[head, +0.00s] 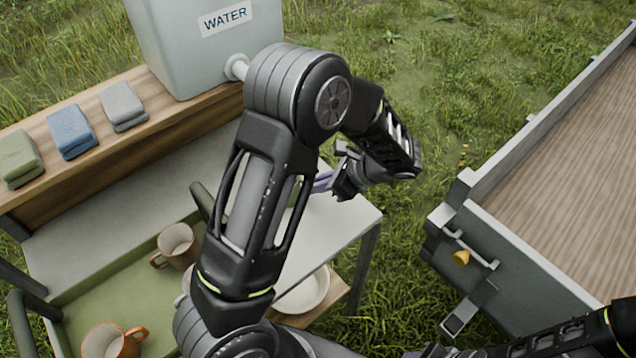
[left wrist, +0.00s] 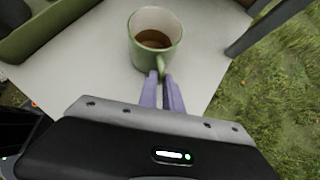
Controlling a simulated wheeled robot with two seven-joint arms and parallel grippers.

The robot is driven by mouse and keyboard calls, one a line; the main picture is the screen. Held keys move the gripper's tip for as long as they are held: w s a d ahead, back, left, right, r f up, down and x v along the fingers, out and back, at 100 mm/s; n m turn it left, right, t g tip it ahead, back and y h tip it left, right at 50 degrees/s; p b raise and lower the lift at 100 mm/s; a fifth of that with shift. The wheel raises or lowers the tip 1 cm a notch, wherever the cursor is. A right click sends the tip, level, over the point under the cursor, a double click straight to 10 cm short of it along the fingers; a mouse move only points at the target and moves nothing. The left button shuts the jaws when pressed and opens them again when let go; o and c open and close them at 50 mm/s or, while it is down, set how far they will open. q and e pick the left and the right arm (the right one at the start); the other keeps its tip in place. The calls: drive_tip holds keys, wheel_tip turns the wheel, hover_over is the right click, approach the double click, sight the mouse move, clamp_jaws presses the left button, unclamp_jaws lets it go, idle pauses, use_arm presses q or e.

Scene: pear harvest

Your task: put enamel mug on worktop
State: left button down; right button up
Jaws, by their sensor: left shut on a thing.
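A green mug (left wrist: 156,38) with a brown inside shows in the left wrist view, upright on or just above the pale worktop (left wrist: 90,50). The worktop also shows in the head view (head: 345,217). My left gripper (left wrist: 162,92) is shut, its purple fingers on the mug's handle. In the head view my left gripper (head: 322,182) is over the worktop, and my arm hides the mug. I cannot tell whether the mug's base touches the worktop. Of my right arm, only the forearm and a dark wrist part show at the lower right edge; its fingers are out of sight.
A brown mug (head: 175,246) and an orange mug (head: 113,341) stand in a green tray (head: 140,285) at left. A white plate (head: 303,296) lies lower down. Folded cloths (head: 70,131) and a water container (head: 205,45) sit on a wooden shelf. A cart (head: 530,250) stands right across grass.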

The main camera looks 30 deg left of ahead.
use_arm(q)
drive_tip(key=c, duration=1.5)
unclamp_jaws()
drive_tip(key=shift+f, duration=0.1)
drive_tip(key=shift+r, duration=0.25)
drive_tip(key=shift+w+d+r, duration=0.1)
drive_tip(key=shift+d+r, duration=0.05)
drive_tip(key=shift+d, duration=0.1)
drive_tip(key=p+v, duration=0.1)
drive_tip(key=v, duration=1)
drive_tip(key=shift+d+r, duration=0.1)
drive_tip(key=shift+d, duration=0.05)
